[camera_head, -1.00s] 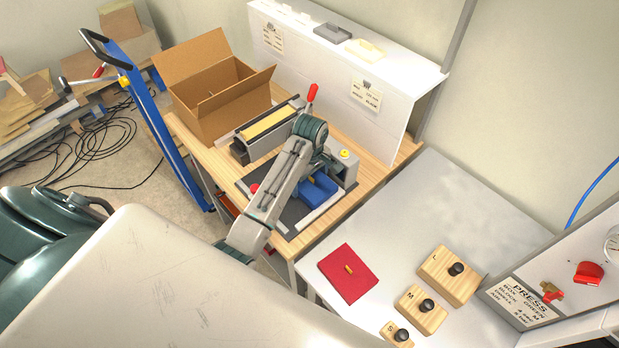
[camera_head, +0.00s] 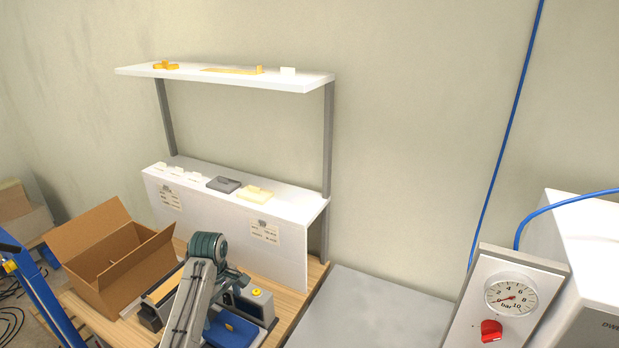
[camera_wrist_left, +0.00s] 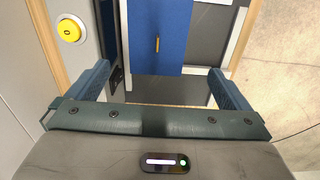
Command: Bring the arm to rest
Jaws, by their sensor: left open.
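My left arm (camera_head: 200,285) reaches over the wooden bench in the head view, its dark green joint uppermost. I cannot make out its fingertips there. In the left wrist view my left gripper (camera_wrist_left: 159,70) is open, its two blue fingers apart with nothing between them. A blue piece (camera_wrist_left: 158,25) with a small brass-coloured strip lies beyond the fingers. Blue also shows beside the arm in the head view (camera_head: 232,329), on the grey device with a yellow button (camera_head: 257,293). My right gripper is not in view.
An open cardboard box (camera_head: 112,262) stands left of the arm. A white panel (camera_head: 225,225) with a ledge rises behind, under a white shelf (camera_head: 225,76). A grey tabletop (camera_head: 365,315) is clear where visible. A gauge panel (camera_head: 510,300) with a red knob stands at right.

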